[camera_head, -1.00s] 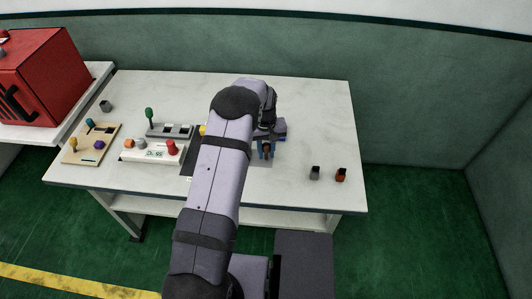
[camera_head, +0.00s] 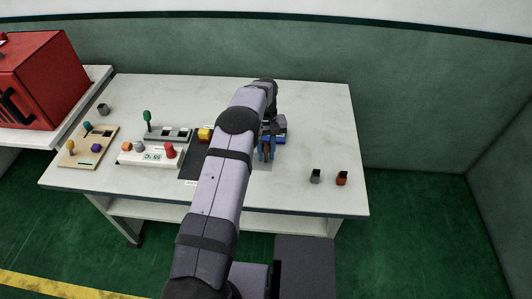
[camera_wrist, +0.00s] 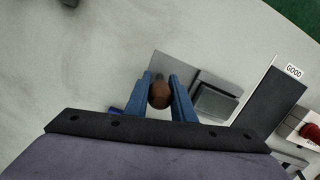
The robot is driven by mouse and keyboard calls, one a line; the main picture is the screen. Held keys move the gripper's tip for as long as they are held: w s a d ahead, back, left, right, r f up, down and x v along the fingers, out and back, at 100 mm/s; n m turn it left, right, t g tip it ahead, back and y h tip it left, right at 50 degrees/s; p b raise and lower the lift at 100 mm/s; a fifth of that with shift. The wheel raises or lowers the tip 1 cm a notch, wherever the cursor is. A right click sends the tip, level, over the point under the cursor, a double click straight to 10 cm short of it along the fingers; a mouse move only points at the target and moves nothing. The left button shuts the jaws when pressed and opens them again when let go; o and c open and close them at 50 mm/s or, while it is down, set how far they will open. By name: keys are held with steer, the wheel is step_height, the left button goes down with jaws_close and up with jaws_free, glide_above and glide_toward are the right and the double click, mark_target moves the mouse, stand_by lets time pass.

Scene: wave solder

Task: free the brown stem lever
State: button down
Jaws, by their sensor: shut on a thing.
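The brown lever knob (camera_wrist: 159,95) sits between the two blue fingers of my gripper (camera_wrist: 160,92) in the wrist view. The fingers are shut on it, one on each side. In the head view the blue fingers of my gripper (camera_head: 266,150) and the brown knob (camera_head: 267,147) between them show at the right-middle of the table. Most of the stem below the knob is hidden. A flat grey plate (camera_wrist: 172,64) lies under and beyond the knob, and a raised grey block (camera_wrist: 214,101) is just right of the fingers.
A dark mat (camera_head: 190,168) lies left of my arm, with a yellow block (camera_head: 204,135). A white button box (camera_head: 150,156), a green-knobbed lever panel (camera_head: 174,133) and a wooden board (camera_head: 88,152) stand farther left.

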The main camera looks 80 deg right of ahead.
mark_target(266, 143)
steer(key=c, duration=1.5)
jaws_free()
steer(key=shift+r, duration=0.15)
steer(key=shift+d+r+b, duration=0.25)
steer(key=shift+r+b, duration=0.35)
steer(key=shift+r, duration=1.2)
steer(key=shift+d+r+b, duration=0.2)
steer(key=shift+r+b, duration=0.4)
steer(key=shift+r, duration=1.15)
